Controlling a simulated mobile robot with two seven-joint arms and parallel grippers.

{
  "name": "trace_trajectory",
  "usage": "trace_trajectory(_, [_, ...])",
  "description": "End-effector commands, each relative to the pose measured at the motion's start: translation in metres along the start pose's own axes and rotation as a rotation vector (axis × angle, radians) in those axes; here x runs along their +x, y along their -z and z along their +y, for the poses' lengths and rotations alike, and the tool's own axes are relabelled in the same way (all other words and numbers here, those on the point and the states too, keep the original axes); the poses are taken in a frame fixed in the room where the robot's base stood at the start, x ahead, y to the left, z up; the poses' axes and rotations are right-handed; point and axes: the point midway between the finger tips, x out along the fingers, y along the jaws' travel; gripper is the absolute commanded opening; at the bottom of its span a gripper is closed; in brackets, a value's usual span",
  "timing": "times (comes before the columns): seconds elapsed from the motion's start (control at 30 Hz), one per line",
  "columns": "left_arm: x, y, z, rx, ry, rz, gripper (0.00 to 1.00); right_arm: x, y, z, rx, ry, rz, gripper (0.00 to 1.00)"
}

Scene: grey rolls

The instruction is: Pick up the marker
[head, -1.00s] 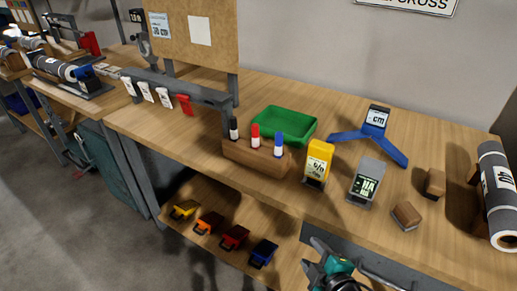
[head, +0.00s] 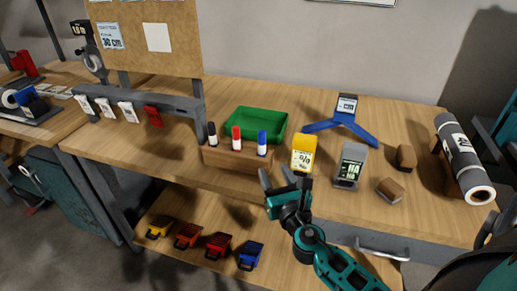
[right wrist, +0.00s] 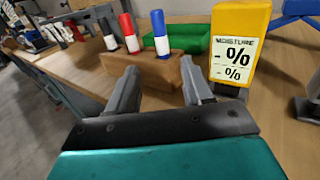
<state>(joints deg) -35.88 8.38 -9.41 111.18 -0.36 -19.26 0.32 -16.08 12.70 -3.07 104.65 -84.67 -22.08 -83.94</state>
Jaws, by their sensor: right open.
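Three markers stand upright in a brown wooden block (head: 237,158) near the bench's front edge: a black marker (head: 212,134), a red marker (head: 236,138) and a blue marker (head: 262,143). In the right wrist view, the black marker (right wrist: 107,34), red marker (right wrist: 129,33) and blue marker (right wrist: 160,34) stand beyond the fingertips. My right gripper (head: 280,180) is open and empty, in front of the block at its right end. In the right wrist view, its fingers (right wrist: 160,82) are spread apart, with the block between and beyond them. My left gripper is not in view.
A yellow moisture meter (head: 304,155) and a grey meter (head: 350,167) stand right of the block. A green tray (head: 256,124) lies behind it. Small wooden blocks (head: 390,190) and a grey roll (head: 465,160) are farther right. Coloured bins (head: 217,245) sit on the lower shelf.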

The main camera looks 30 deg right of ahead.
Motion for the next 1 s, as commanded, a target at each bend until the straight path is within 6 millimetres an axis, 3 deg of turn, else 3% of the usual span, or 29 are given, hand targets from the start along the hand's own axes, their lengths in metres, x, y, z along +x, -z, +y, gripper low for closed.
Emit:
trace_trajectory(0.3, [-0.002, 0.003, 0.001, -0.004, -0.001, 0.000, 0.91, 0.054, -0.001, 0.000, 0.003, 0.001, -0.002, 0.50])
trace_trajectory(0.63, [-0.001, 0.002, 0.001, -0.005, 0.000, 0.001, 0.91, 0.079, 0.000, -0.001, 0.006, 0.001, -0.001, 0.50])
trace_trajectory(1.0, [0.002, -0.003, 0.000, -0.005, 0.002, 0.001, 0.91, 0.122, 0.002, -0.004, 0.007, 0.000, 0.000, 0.50])
